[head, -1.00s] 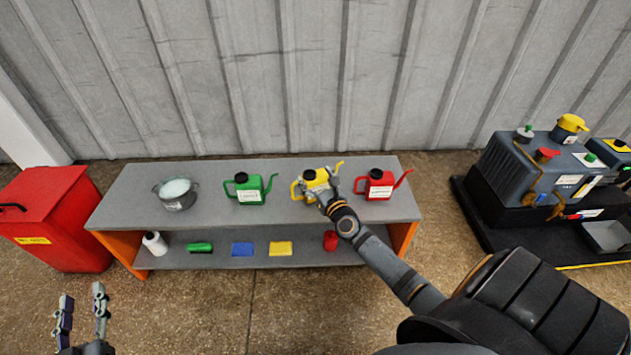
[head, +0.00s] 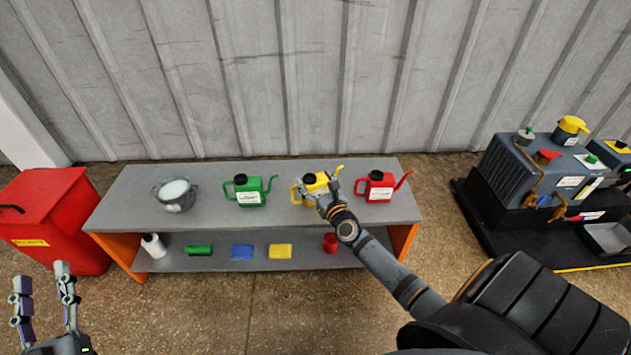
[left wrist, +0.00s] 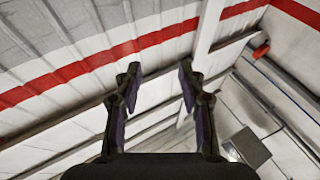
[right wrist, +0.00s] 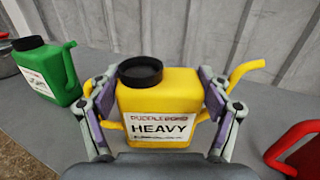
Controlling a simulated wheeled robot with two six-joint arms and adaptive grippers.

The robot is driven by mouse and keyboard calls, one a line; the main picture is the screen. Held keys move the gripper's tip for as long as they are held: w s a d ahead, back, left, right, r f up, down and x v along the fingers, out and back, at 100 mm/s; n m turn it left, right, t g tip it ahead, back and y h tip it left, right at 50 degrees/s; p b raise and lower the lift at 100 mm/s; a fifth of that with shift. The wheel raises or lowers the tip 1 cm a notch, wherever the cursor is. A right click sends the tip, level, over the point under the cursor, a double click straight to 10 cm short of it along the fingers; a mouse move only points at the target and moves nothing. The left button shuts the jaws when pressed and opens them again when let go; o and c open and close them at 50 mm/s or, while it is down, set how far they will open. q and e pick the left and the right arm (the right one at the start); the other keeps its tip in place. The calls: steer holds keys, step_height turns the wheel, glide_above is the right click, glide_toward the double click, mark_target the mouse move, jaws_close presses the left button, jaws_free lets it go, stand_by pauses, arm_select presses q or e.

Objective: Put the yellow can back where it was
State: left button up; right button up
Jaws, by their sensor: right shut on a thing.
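The yellow can (head: 316,181) has a black cap, a spout and a white label. It is on the top of the grey bench (head: 130,205), between the green can and the red can. In the right wrist view the yellow can (right wrist: 165,95) is upright, with "HEAVY" on its label. My right gripper (head: 325,200) is shut on it, one finger on each side. Whether its base touches the bench top is hidden. My left gripper (head: 45,300) is open and empty at the lower left of the head view; its fingers (left wrist: 160,90) also show apart in the left wrist view.
A green can (head: 249,190) stands left of the yellow one and a red can (head: 381,187) right of it. A metal bucket (head: 175,197) is further left. The lower shelf holds several small items. A red bin (head: 50,215) and grey machine (head: 540,165) flank the bench.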

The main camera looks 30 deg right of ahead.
steer(key=o, duration=1.3)
